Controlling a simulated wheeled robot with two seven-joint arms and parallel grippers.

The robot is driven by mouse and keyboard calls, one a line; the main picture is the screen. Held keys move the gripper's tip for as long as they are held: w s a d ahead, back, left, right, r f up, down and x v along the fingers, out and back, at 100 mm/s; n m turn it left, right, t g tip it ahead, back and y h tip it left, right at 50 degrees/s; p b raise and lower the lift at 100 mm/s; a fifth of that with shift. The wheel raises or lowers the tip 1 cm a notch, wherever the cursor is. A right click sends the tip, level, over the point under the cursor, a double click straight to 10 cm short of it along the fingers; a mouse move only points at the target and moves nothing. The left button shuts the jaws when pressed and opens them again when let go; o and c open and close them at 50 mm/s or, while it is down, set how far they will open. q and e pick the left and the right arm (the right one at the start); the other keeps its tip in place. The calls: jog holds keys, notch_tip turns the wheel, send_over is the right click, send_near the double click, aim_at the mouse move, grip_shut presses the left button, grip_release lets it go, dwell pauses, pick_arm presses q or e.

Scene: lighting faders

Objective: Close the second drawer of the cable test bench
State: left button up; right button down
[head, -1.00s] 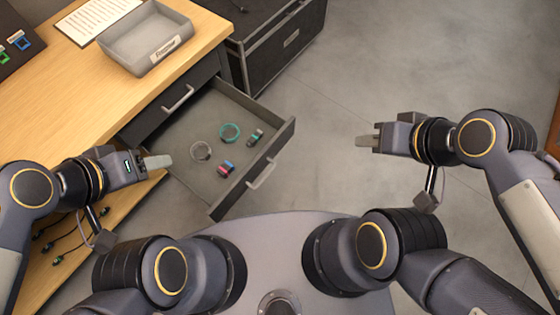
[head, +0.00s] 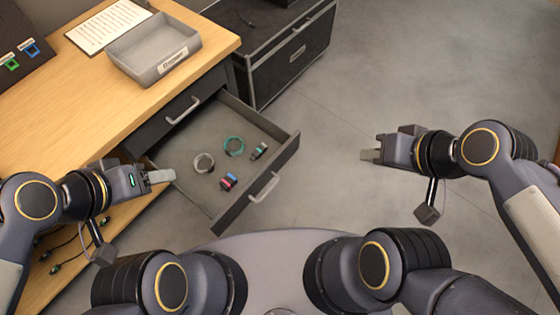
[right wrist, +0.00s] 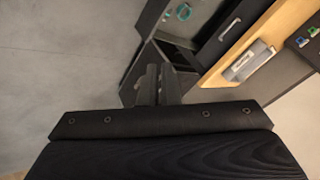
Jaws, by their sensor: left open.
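The open drawer (head: 222,207) sticks out from the wooden bench (head: 150,110), below a shut drawer with a grey handle (head: 183,110). The open drawer's handle (head: 264,187) is on its dark front panel. Inside lie a teal cable ring (head: 234,146), a grey ring (head: 203,163) and small connectors (head: 228,182). My left gripper (head: 163,176) is open beside the drawer's left side, apart from the handle. My right gripper (head: 370,155) is to the right of the drawer front, over bare floor; its jaw gap is unclear. The right wrist view also shows the drawer (right wrist: 170,25) at an angle.
A grey tray (head: 150,55) and a paper sheet (head: 108,26) sit on the bench top. A black case (head: 290,50) stands behind the drawer. Cables (head: 65,250) lie on the lower shelf. The floor (head: 340,110) right of the drawer is clear.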

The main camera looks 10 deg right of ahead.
jog(key=w+a+f+m+y+b, duration=0.1)
jog(key=w+f+b, duration=0.35)
jog(key=f, duration=0.25)
jog(key=w+f+m+y+b, duration=0.1)
jog(key=w+f+m+b, duration=0.1)
jog(key=w+f+b, duration=0.35)
jog(key=m+t+b, duration=0.1)
jog(key=m+b, duration=0.3)
jog(key=b, duration=0.7)
send_near(298, 137)
jog(key=x, duration=0.5)
jog(key=shift+f, duration=0.4)
pick_arm(q)
notch_tip(298, 137, down, 23)
pick_arm(e)
jog(key=shift+w+a, duration=0.15)
jog(key=shift+w, duration=0.1)
pick_arm(q)
jog(key=shift+r, duration=0.1)
pick_arm(e)
jog(key=shift+w+a, duration=0.1)
